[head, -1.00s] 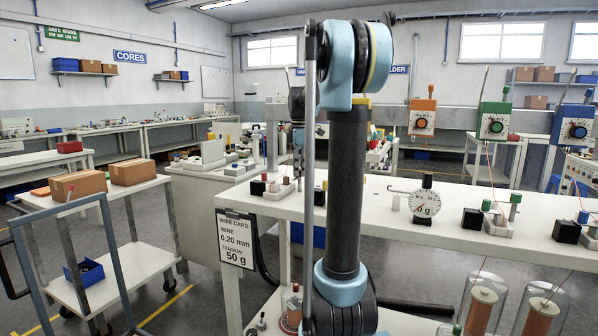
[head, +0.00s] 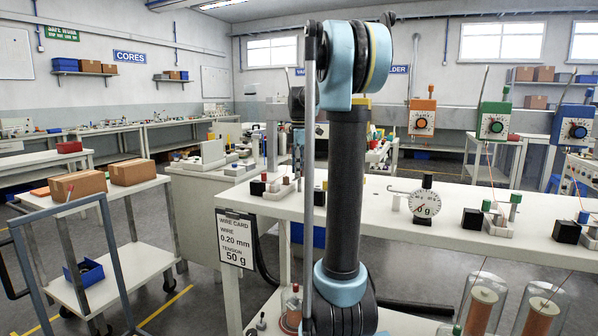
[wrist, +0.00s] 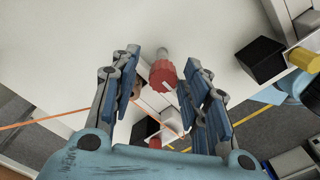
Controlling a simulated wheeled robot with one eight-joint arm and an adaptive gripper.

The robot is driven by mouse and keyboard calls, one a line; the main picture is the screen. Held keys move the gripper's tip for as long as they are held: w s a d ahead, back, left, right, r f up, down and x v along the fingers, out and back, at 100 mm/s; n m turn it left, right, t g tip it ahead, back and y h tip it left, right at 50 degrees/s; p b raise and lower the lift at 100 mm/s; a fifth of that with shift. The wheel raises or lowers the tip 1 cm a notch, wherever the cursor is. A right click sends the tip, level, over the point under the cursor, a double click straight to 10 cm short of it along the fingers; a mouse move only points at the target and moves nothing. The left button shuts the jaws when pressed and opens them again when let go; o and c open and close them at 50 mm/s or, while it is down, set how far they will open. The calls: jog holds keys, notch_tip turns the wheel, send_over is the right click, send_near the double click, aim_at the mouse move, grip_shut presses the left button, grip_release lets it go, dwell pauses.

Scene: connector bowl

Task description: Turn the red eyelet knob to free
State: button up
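The red knob (wrist: 161,76) is ridged, with a pale mark on its rim and a grey stem above it in the wrist view. My gripper (wrist: 163,66) is open around it, with blue pads on both sides. A clear gap shows on the left; the right pad is close, and I cannot tell whether it touches. In the head view a small red knob (head: 285,181) stands on a pale block on the bench, near a black block. My arm covers part of this area, and the fingers are hard to make out there.
In the wrist view an orange wire (wrist: 60,117) runs in from the left below the knob. In the head view a dial gauge (head: 426,204) stands on the white bench (head: 380,192).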

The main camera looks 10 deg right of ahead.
jog(key=shift+s+r, duration=0.1)
notch_tip(320, 180, up, 12)
dwell(0.8)
jog(key=shift+f, duration=0.2)
